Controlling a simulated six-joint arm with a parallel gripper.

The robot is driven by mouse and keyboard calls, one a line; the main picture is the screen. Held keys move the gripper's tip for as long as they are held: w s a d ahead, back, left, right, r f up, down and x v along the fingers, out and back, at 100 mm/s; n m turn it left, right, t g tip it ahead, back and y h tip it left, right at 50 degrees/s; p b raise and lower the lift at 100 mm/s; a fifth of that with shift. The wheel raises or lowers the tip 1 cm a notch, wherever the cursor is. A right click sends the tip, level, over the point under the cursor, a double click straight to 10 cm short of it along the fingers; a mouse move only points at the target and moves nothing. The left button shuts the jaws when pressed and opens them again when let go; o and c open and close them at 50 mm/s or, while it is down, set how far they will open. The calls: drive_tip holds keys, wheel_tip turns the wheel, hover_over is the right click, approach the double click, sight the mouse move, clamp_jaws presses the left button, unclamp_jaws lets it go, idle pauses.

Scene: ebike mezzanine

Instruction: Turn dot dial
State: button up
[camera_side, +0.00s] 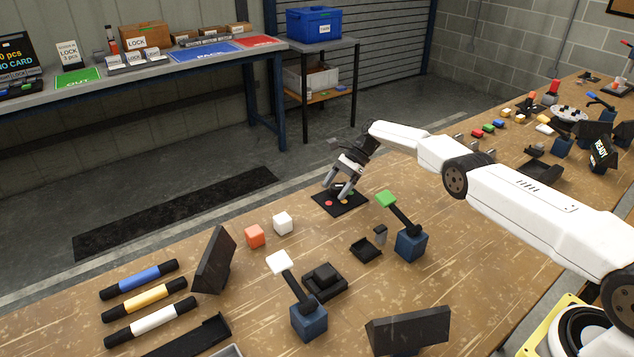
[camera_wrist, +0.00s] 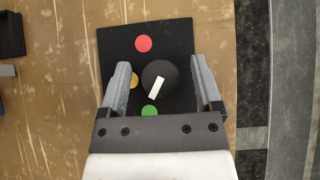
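The dot dial is a round black knob (camera_wrist: 160,76) with a white pointer bar (camera_wrist: 156,88), on a black square plate (camera_wrist: 182,38). In the wrist view the plate has a red dot (camera_wrist: 143,43) at the top, an orange dot (camera_wrist: 134,81) on the left and a green dot (camera_wrist: 149,111) below. The white bar is tilted, its lower end toward the green dot. My gripper (camera_wrist: 165,72) is open, its fingers on either side of the knob with gaps showing. In the side view my gripper (camera_side: 344,188) is over the plate (camera_side: 327,206); the knob is mostly hidden there.
Near the plate stand a lever with a green top (camera_side: 386,198) on a blue base, a white cube (camera_side: 282,223) and an orange cube (camera_side: 255,236). A lever with a white top (camera_side: 280,263) and a small black tray (camera_side: 366,250) are closer. The table edge lies just beyond the plate.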

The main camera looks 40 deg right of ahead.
sight(337, 186)
drive_tip(key=shift+r, duration=0.25)
drive_tip(key=shift+r, duration=1.4)
drive_tip(key=s+r, duration=0.9)
drive_tip(key=s, duration=0.5)
drive_tip(key=shift+a+r, duration=0.3)
drive_tip(key=shift+r, duration=0.1)
drive_tip(key=shift+s, duration=0.1)
idle(0.4)
drive_tip(key=shift+s+a+n+h, duration=0.3)
drive_tip(key=shift+s+n, duration=0.1)
drive_tip(key=shift+s, duration=0.1)
drive_tip(key=s+a+f+n+t+h, duration=0.1)
drive_tip(key=s+n+h, duration=0.7)
drive_tip(key=s+n, duration=0.9)
drive_tip(key=s+a+t, duration=0.1)
drive_tip(key=s, duration=0.1)
drive_tip(key=shift+s+t, duration=0.35)
drive_tip(key=shift+t, duration=0.05)
